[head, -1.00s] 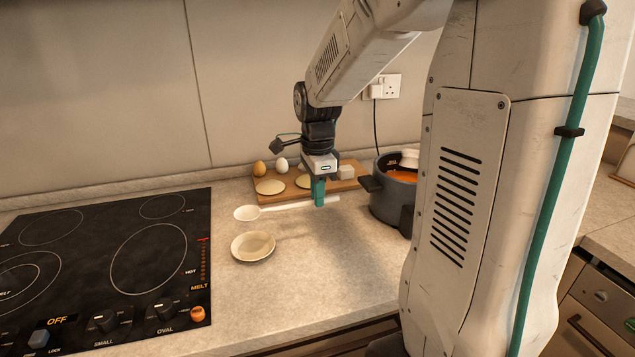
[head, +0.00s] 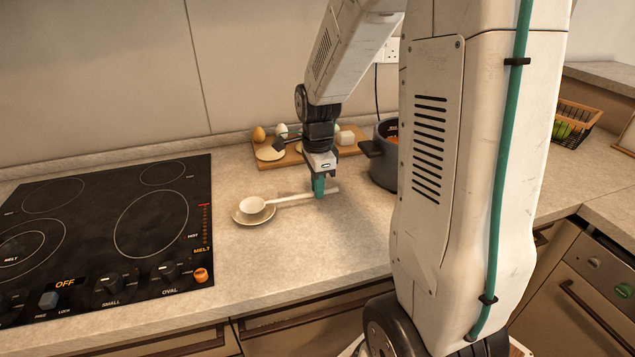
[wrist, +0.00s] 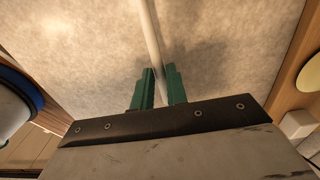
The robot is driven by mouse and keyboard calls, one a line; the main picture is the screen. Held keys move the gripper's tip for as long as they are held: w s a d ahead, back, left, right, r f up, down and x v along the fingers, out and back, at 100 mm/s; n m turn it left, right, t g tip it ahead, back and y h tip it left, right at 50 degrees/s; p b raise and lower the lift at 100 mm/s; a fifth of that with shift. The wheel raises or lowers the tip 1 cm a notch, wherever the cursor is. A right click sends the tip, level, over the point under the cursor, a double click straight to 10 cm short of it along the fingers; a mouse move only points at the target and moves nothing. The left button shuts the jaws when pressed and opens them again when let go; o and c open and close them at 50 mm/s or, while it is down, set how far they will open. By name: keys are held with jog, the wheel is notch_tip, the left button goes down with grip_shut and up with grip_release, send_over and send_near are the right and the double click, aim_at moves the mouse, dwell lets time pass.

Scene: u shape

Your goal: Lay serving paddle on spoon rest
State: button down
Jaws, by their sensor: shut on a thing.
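The serving paddle is a white, long-handled spoon shape; its bowl (head: 252,205) shows in the head view over the spoon rest. The spoon rest (head: 241,218) is a small round beige dish on the counter, right of the cooktop. My gripper (head: 318,190) is shut on the paddle's handle, right of the dish. In the wrist view the handle (wrist: 150,35) runs up between my green fingers (wrist: 159,88). The bowl overlaps the dish in the picture; I cannot tell whether they touch.
A black cooktop (head: 110,230) lies to the left. Behind my gripper is a wooden board (head: 285,160) with eggs and flat rounds. A dark pot (head: 383,170) stands to the right. The counter in front of the dish is clear.

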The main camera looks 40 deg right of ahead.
jog(key=c, duration=1.3)
grip_release()
notch_tip(320, 180, up, 8)
jog(key=shift+f, duration=0.1)
